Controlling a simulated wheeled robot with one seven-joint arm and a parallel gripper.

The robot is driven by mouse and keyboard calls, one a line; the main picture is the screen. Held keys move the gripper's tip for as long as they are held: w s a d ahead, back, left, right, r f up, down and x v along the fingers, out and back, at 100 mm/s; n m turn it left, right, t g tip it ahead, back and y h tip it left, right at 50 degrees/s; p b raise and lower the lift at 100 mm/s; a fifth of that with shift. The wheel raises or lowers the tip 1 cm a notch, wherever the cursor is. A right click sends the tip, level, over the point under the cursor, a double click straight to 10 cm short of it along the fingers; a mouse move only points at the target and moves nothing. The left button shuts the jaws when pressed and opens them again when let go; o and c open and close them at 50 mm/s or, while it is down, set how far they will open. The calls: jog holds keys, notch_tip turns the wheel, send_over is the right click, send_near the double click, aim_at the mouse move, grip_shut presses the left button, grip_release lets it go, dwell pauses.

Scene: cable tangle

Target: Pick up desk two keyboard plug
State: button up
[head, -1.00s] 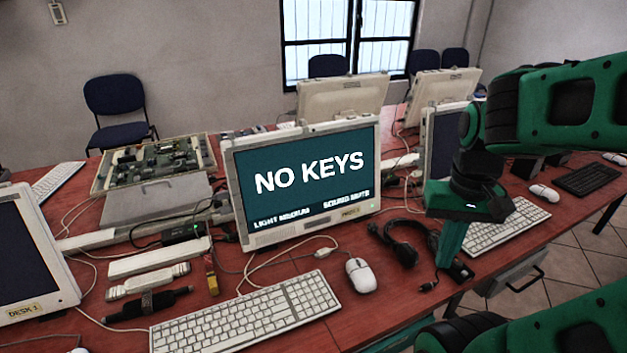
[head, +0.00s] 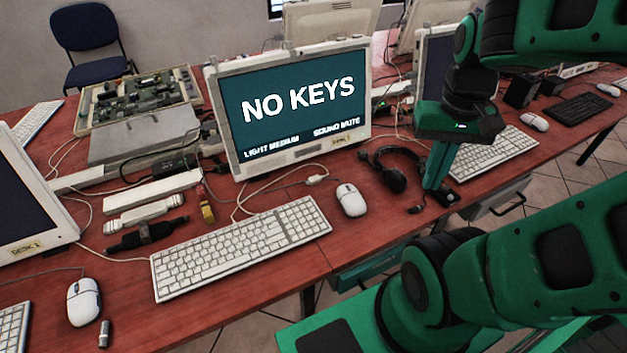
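A small white plug (head: 317,180) on a pale cable lies on the red desk in front of the monitor (head: 300,100) that reads "NO KEYS". The cable runs back toward the white keyboard (head: 240,246), so this looks like the desk two keyboard plug. My gripper (head: 438,188) points down at the right, beyond the black headset (head: 393,172) and well apart from the plug. Its green fingers overlap from this angle, so their opening is hidden. I see nothing held in it.
A white mouse (head: 350,200) lies between the plug and the desk's front edge. White strips (head: 152,190) and a black strap (head: 145,235) lie at the left.

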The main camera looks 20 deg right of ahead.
jog(key=o, duration=0.5)
jog(key=shift+s+r, duration=0.25)
jog(key=shift+s, duration=0.1)
jog(key=shift+o, duration=1.1)
jog(key=shift+w+r+m, duration=0.15)
jog(key=shift+w+m, duration=0.1)
jog(key=shift+m, duration=0.05)
jog(key=m, duration=1)
send_over(319, 176)
jog(key=f, duration=1.3)
jog(key=shift+s+d+f, duration=0.1)
jog(key=shift+s+f, duration=0.2)
jog(key=shift+f, duration=0.1)
jog(key=shift+w+f, duration=0.2)
jog(key=shift+f, duration=1.15)
jog(key=shift+w+f, duration=0.15)
jog(key=shift+f, duration=1.2)
